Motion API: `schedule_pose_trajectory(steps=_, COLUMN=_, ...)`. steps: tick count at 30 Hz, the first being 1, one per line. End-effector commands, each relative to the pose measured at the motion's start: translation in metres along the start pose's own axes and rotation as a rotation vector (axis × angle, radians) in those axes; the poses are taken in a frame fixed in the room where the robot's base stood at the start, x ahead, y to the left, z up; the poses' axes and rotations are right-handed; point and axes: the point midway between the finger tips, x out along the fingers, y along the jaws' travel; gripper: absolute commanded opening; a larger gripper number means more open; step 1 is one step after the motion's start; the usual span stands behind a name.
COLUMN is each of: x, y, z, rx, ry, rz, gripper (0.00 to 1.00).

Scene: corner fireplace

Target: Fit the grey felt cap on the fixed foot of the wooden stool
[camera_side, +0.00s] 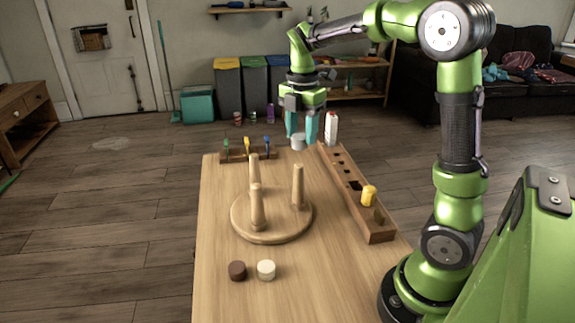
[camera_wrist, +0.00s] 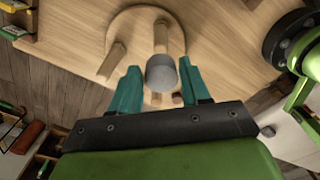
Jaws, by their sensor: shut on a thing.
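The wooden stool (camera_side: 272,230) lies upside down on the table, its round seat flat and its legs pointing up; three legs show. The grey felt cap (camera_side: 298,142) is held between the teal fingertips of my gripper (camera_side: 303,128), above the far part of the table. It is behind the stool in the side view and apart from every leg. In the wrist view the cap (camera_wrist: 161,73) sits between the fingers (camera_wrist: 160,88) and hides part of the stool (camera_wrist: 125,23). I cannot tell which foot is the fixed one.
A brown cap (camera_side: 237,270) and a cream cap (camera_side: 266,270) stand on the near table (camera_side: 325,285). A long wooden rack (camera_side: 345,180) with a yellow piece (camera_side: 369,195) runs along the right. A tool holder (camera_side: 235,156) with coloured handles and a white bottle (camera_side: 331,128) are at the back.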

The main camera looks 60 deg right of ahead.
Motion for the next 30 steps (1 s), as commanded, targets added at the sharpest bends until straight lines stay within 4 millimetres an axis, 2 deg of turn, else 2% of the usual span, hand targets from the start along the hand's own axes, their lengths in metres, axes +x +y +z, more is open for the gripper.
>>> schedule_pose_trajectory(steps=6, x=0.023, y=0.0, z=0.0, rx=0.001, ry=0.001, rz=-0.002, gripper=0.22)
schedule_pose_trajectory(steps=12, x=0.037, y=0.0, z=0.0, rx=0.0, ry=0.0, rz=-0.001, gripper=0.22)
schedule_pose_trajectory(steps=30, x=0.043, y=0.0, z=0.0, rx=0.001, ry=0.0, rz=0.0, gripper=0.22)
